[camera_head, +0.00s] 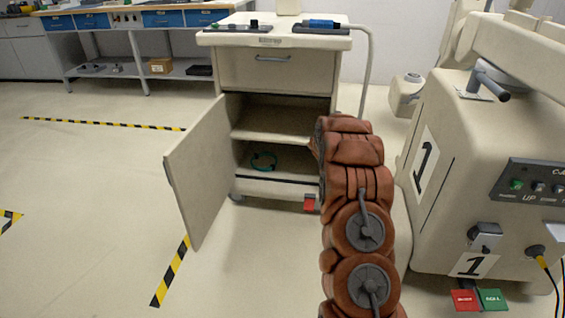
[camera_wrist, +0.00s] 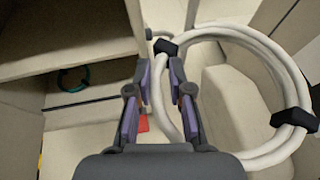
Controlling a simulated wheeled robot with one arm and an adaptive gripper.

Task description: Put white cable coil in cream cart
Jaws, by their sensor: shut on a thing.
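The cream cart (camera_head: 275,68) stands ahead with its door (camera_head: 210,170) swung open to the left, showing two inner shelves. A teal cable coil (camera_head: 263,160) lies on the lower shelf and also shows in the wrist view (camera_wrist: 73,79). The white cable coil (camera_wrist: 255,38), with black clips, is in the wrist view. My gripper (camera_wrist: 160,75) is shut on the white coil's left side, and the coil extends to the right. In the head view my arm hides the gripper and the white coil. In the wrist view the cart's open shelves are at the left.
A large cream machine (camera_head: 440,170) stands close on the right. The cart top (camera_head: 275,40) carries dark trays and a blue item. A workbench (camera_head: 150,20) runs along the back left. The floor at the left is clear, with striped tape.

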